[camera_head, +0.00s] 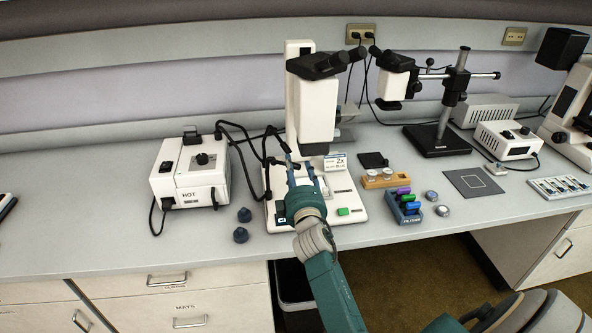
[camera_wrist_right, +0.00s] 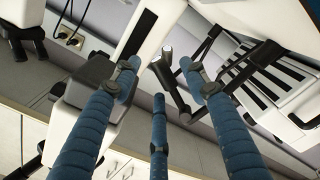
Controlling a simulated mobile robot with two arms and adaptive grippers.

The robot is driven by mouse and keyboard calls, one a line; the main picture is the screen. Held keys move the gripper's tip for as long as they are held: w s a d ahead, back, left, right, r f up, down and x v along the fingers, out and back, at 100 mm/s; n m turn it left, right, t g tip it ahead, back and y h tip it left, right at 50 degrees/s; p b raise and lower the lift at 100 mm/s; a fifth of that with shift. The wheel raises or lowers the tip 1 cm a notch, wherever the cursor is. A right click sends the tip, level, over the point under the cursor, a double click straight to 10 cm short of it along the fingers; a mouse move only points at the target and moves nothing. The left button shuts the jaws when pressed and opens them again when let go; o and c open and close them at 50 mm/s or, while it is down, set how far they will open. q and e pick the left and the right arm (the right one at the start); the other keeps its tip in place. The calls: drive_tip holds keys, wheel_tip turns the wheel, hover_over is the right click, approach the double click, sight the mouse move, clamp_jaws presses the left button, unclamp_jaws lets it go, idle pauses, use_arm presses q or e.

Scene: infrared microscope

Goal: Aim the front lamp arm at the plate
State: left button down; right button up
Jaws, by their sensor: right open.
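The microscope (camera_head: 316,110) stands upright on a white base (camera_head: 347,198) mid-counter. Two thin black lamp arms (camera_head: 254,137) curve from the white lamp box (camera_head: 190,172) toward that base. My right gripper (camera_head: 303,172) is open above the base, under the microscope head, with its fingers pointing away from me. It covers most of the plate area. In the right wrist view, the blue fingers (camera_wrist_right: 158,85) are spread. A dark jointed lamp arm with a pale round end (camera_wrist_right: 166,54) shows between and beyond them; whether a finger touches it is unclear. My left gripper is not in view.
Two dark knobs (camera_head: 242,224) stand left of the base. A wooden block (camera_head: 386,179) and a blue rack (camera_head: 404,207) stand close to its right. A second microscope on a boom stand (camera_head: 452,100) is farther right.

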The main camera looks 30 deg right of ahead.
clamp_jaws()
drive_tip(key=f+m, duration=0.1)
drive_tip(key=m, duration=0.1)
drive_tip(key=a+m, duration=0.1)
drive_tip(key=shift+w+a+f+m+g+p, duration=0.15)
drive_tip(key=shift+f+m+g+p, duration=0.15)
drive_tip(key=shift+f+m, duration=0.1)
unclamp_jaws()
